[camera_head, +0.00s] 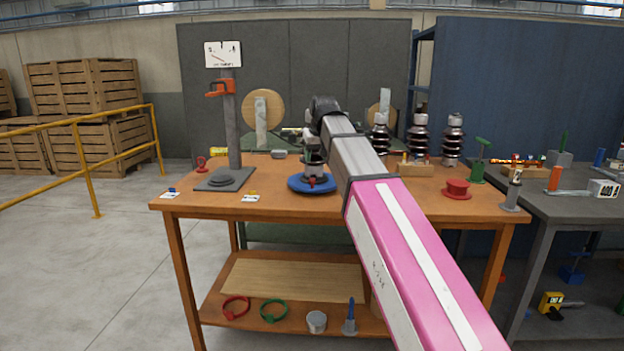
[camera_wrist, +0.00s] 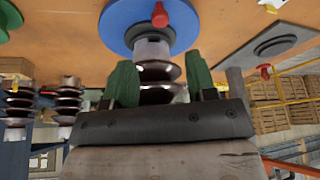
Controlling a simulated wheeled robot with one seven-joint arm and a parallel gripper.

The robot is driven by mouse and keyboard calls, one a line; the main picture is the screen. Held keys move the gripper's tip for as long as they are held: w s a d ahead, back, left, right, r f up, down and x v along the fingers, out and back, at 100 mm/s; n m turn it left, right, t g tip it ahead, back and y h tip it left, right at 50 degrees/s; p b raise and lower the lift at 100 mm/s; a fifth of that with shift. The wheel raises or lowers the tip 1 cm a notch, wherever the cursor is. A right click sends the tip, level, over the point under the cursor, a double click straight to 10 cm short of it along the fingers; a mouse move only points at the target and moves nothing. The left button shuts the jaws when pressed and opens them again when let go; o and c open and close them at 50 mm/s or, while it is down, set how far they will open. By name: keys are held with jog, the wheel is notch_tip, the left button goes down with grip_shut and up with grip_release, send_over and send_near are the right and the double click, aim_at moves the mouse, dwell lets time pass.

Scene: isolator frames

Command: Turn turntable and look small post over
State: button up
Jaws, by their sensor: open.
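The blue turntable (camera_head: 297,185) lies on the orange-brown workbench, with a red knob (camera_head: 312,181) at its near edge. In the wrist view, which looks upside down, the turntable (camera_wrist: 118,28) is at the top. The small post (camera_wrist: 158,72), with a grey end cap and dark brown sheds, stands on the turntable. Its far part is hidden behind my gripper body. My gripper (camera_wrist: 161,80) is open, with one green fingertip on each side of the post in the picture. I cannot tell whether they touch it. In the head view my arm hides most of the post and gripper.
Several dark insulators (camera_head: 420,138) stand behind right. A red spool (camera_head: 457,189) and a green tool (camera_head: 479,160) are further right. Bare bench (camera_head: 270,207) lies in front of the turntable.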

aim_at(312, 179)
jog(key=x, duration=1)
jog(key=shift+w+f, duration=0.1)
jog(key=shift+f, duration=0.1)
jog(key=shift+c, duration=0.4)
grip_shut()
